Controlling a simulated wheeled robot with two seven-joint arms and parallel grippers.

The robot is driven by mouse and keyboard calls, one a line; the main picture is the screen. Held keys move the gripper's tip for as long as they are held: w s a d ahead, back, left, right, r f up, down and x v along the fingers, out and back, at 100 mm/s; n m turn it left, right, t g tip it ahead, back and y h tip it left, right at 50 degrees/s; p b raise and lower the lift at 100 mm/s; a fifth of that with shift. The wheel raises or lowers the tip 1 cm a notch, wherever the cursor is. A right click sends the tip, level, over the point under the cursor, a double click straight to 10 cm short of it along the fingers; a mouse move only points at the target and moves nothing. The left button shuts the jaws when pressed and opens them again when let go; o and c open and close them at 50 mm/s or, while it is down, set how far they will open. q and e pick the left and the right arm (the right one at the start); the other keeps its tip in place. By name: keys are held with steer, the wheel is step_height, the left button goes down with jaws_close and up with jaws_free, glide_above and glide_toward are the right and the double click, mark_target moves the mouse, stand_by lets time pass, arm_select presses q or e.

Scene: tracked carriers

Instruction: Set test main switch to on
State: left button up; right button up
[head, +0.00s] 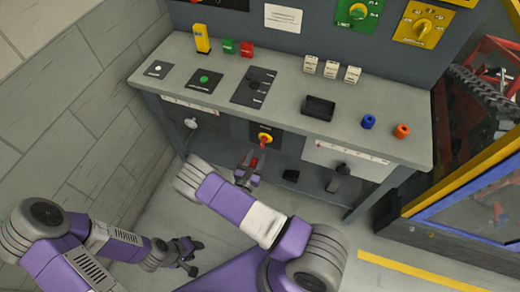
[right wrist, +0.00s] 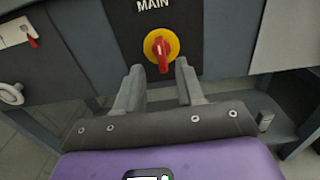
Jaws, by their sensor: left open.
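The main switch (head: 265,138) is a red handle on a round yellow plate, on a dark panel on the bench front. It also shows in the right wrist view (right wrist: 161,46), below the word MAIN, with its handle near vertical. My right gripper (head: 251,163) is in front of and just below the switch. In the right wrist view its two fingers (right wrist: 159,76) are apart, with nothing between them; the handle shows beyond the fingertips, and I cannot tell whether they touch it. My left gripper (head: 190,252) is open and empty, low at the left, away from the bench.
The bench top (head: 290,90) carries a black tray (head: 319,107), blue (head: 369,121) and orange (head: 402,131) knobs and several small blocks. A yellow-framed enclosure (head: 470,180) stands at right. A wall (head: 80,100) is at left.

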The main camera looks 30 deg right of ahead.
mark_target(261, 146)
steer(key=shift+b+x, duration=0.3)
steer(key=shift+x, duration=1.95)
steer(key=shift+c, duration=0.4)
jaws_close()
